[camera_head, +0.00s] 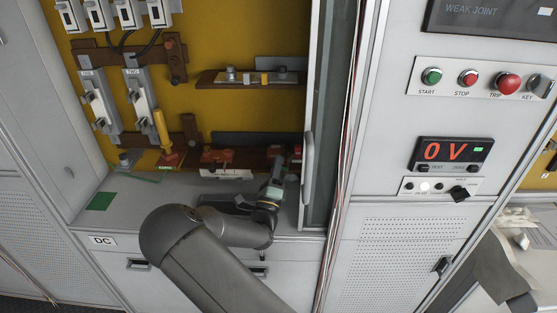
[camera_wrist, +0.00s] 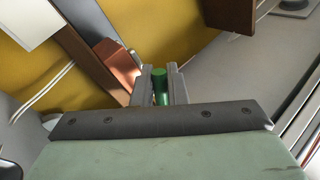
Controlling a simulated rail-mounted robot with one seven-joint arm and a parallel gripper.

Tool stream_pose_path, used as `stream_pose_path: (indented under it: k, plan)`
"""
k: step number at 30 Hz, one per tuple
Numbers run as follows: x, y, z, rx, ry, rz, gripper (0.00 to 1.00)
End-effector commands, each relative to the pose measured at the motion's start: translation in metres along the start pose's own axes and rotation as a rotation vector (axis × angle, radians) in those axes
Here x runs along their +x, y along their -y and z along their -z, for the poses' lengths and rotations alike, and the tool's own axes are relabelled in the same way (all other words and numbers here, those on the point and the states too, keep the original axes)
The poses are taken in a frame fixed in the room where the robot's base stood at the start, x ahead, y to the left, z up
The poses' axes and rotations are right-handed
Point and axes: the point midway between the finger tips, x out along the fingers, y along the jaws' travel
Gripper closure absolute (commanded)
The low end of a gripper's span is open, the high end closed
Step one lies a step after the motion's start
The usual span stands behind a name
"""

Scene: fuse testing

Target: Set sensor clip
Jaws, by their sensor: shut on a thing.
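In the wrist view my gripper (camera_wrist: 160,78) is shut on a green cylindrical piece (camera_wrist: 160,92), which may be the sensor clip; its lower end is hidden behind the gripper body. A copper-coloured block (camera_wrist: 120,62) on a dark brown bar (camera_wrist: 90,48) is just left of the fingers. I cannot tell whether the green piece touches it. In the head view my gripper (camera_head: 277,172) is at the right end of the lower brown busbar (camera_head: 250,160), inside the open cabinet. The held piece is too small to make out there. Red fittings (camera_head: 217,156) sit on that busbar.
The cabinet's glass door edge (camera_head: 316,130) stands close to the right of my arm. Fuse holders (camera_head: 141,100) and a yellow-handled part (camera_head: 162,128) are at left. An upper busbar (camera_head: 250,79) is above. A green patch (camera_head: 101,201) lies on the clear left ledge. The panel display (camera_head: 450,152) reads 0 V.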

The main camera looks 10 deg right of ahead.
Motion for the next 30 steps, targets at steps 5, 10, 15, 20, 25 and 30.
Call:
stream_pose_path:
  k: [5, 10, 15, 20, 25, 30]
  plan:
    - [-0.003, -0.003, 0.0, -0.123, 0.083, -0.001, 1.0]
    - [-0.005, -0.007, 0.001, -0.213, 0.143, -0.002, 1.0]
    - [-0.006, -0.009, 0.002, -0.274, 0.182, -0.001, 1.0]
    - [-0.007, -0.01, 0.003, -0.305, 0.204, 0.0, 1.0]
    - [-0.008, -0.011, 0.003, -0.319, 0.212, 0.0, 1.0]
    - [-0.008, -0.011, 0.003, -0.32, 0.213, 0.0, 1.0]
